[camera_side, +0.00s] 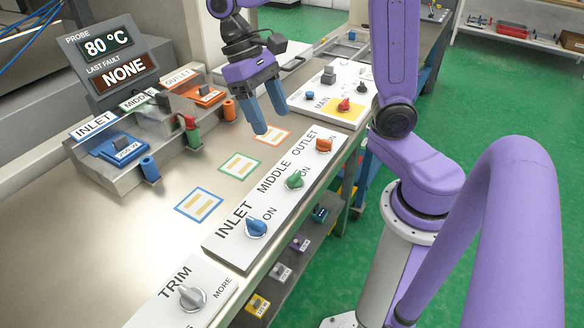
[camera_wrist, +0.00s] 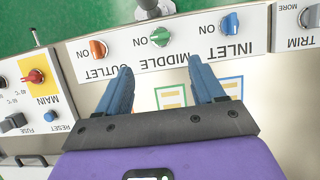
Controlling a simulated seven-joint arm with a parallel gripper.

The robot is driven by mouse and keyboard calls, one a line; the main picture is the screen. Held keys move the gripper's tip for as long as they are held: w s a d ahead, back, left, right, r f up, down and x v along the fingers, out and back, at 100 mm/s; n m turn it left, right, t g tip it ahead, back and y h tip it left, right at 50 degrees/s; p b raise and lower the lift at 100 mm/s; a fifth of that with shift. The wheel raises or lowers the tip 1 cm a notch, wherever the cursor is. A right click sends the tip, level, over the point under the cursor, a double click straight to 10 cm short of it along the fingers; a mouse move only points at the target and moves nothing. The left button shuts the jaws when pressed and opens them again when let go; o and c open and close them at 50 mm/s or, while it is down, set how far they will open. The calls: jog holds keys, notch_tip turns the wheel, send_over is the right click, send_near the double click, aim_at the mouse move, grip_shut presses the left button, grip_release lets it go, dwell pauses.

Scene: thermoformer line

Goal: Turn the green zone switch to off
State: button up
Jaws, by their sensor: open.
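The green zone switch (camera_side: 294,180) is a knob on the white panel strip (camera_side: 226,250), labelled MIDDLE, between the blue INLET knob (camera_side: 256,226) and the orange OUTLET knob (camera_side: 324,145). An ON mark is printed beside it; I cannot tell its pointer's exact setting. My gripper (camera_side: 268,120) hangs above the bench, up and left of the green knob, with blue fingers apart and nothing between them. In the wrist view, the green switch (camera_wrist: 160,37) lies beyond the open fingertips, between them sideways, with the orange knob (camera_wrist: 98,48) to the left and the blue knob (camera_wrist: 230,23) to the right.
A MAIN panel (camera_side: 312,95) with a red knob (camera_side: 343,104) stands beyond the strip; a TRIM panel (camera_side: 150,313) with a grey knob (camera_side: 192,295) is nearer. A stepped block (camera_side: 165,165) with coloured plugs and a readout (camera_side: 108,60) stands left. Bench between is flat and clear.

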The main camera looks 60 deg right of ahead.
aim_at(294, 175)
jog(key=x, duration=1.3)
jog(key=shift+f, duration=0.2)
jog(key=c, duration=1.1)
jog(key=shift+o, duration=0.2)
